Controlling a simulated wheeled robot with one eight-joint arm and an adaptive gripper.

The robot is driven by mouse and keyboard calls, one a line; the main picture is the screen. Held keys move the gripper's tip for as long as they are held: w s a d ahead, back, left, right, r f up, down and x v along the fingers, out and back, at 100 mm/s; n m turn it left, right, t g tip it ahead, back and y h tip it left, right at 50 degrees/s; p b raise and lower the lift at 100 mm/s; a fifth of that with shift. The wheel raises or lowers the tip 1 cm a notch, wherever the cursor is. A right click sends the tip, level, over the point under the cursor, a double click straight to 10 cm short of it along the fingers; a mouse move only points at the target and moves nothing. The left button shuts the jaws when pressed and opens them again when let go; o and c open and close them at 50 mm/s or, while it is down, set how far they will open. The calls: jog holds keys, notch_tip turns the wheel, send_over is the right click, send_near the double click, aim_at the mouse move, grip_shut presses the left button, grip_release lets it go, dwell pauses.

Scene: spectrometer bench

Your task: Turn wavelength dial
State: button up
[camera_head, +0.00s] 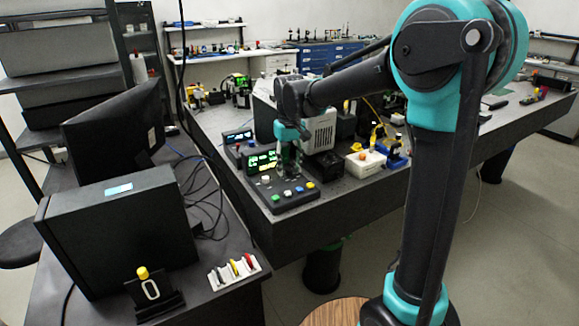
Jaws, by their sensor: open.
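A black control panel (285,203) with several coloured buttons lies near the front corner of the optical table. An instrument with a lit green display (262,161) stands just behind it. My gripper (288,172) points down over the panel's back part, beside the green display. Its fingers are small and dark here, and I cannot tell whether they touch anything. I cannot make out the wavelength dial for certain; it may be hidden by my gripper or be too small to see.
A second display unit (238,137) stands behind, and a white vented box (320,132) is close right of my gripper. A cream box (365,163) and blue mounts sit farther right. A side desk holds a black computer case (120,235), a monitor and a small white rack (234,273).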

aim_at(289, 169)
notch_tip(289, 169, up, 12)
dwell(0.5)
jog(key=shift+a+f, duration=0.1)
